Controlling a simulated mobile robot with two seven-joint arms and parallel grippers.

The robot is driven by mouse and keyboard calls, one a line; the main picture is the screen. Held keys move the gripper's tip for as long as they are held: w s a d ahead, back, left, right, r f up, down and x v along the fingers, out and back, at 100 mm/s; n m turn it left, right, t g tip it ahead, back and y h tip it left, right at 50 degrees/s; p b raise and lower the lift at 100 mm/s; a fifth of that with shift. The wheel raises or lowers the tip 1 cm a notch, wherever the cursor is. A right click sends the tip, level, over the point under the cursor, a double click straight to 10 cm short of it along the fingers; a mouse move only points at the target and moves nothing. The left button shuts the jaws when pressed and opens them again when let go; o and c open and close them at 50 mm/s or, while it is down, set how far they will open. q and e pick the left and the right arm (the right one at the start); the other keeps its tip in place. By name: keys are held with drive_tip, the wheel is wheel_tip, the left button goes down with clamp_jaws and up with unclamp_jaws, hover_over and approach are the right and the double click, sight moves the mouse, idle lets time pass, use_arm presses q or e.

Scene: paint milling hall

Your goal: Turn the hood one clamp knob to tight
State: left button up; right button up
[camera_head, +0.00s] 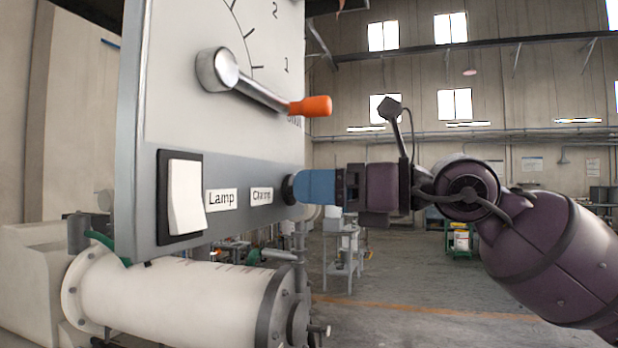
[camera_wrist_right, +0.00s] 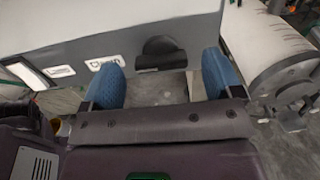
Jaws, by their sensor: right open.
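The clamp knob (camera_wrist_right: 161,46) is a dark round knob on the grey lower strip of the control panel, next to the label "Clamp" (camera_head: 262,197). In the head view only its dark edge (camera_head: 288,190) shows beside my fingers. My right gripper (camera_head: 304,187) comes in from the right, with its blue fingertips close to the knob. In the right wrist view the gripper (camera_wrist_right: 162,65) is open, one blue finger to each side of the knob. I see a gap between fingers and knob there; contact cannot be told. The knob's pointer setting is not readable.
A white lamp switch (camera_head: 186,197) sits left on the strip. Above is a lever with an orange handle (camera_head: 311,106) on a numbered dial. A white cylinder (camera_head: 180,300) lies below the panel. The hall floor (camera_head: 400,290) to the right looks largely open.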

drive_tip(key=shift+x, duration=1)
drive_tip(key=c, duration=0.9)
